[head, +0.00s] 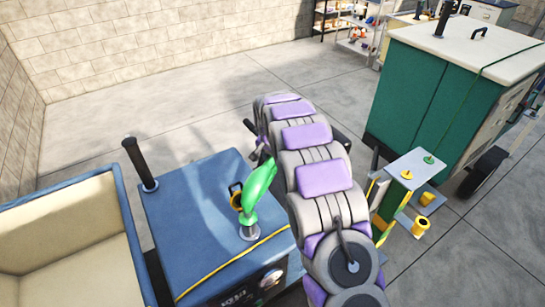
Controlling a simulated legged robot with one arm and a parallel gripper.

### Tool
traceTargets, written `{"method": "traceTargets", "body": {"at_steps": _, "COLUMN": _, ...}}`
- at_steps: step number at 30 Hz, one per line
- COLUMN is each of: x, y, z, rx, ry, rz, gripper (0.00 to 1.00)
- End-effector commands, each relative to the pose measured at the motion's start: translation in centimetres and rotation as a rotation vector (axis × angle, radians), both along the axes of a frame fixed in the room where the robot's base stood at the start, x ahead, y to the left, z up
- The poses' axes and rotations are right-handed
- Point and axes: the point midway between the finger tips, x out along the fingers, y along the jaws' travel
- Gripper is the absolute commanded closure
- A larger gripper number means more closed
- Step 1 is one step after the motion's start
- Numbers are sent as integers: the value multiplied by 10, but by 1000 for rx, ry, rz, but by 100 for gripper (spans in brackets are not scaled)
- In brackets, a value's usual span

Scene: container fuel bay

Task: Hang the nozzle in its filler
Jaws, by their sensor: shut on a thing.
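The green nozzle (260,187) is tilted above the blue cabinet top, its upper end passing behind my grey and purple arm. Its lower end is at a short metal filler neck (249,232) on the cabinet; I cannot tell whether it is inside the neck or just above it. My gripper (262,153) is mostly hidden by my arm, with only dark parts showing beside the nozzle's upper end. It is shut on the nozzle. A black and yellow ring-shaped piece (236,195) shows just left of the nozzle.
The blue cabinet (185,215) has a black post (139,164) at its back left and a yellow hose (230,262) across its top. An open cream-lined bin (65,235) stands left. A small stand (415,168) and green cabinet (430,90) are right. Floor behind is clear.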

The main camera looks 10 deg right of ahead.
Motion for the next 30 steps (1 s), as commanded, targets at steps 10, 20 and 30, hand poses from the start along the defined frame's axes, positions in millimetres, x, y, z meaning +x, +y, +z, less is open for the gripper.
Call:
{"method": "traceTargets", "body": {"at_steps": 10, "x": 0, "y": 0, "z": 1, "rx": -1, "ry": -1, "rz": 0, "gripper": 44}}
{"method": "traceTargets", "body": {"at_steps": 20, "x": 0, "y": 0, "z": 0, "rx": 0, "ry": 0, "rz": 0, "gripper": 32}}
{"method": "traceTargets", "body": {"at_steps": 30, "x": -6, "y": 3, "z": 36, "rx": -1, "ry": -3, "rz": 0, "gripper": 32}}
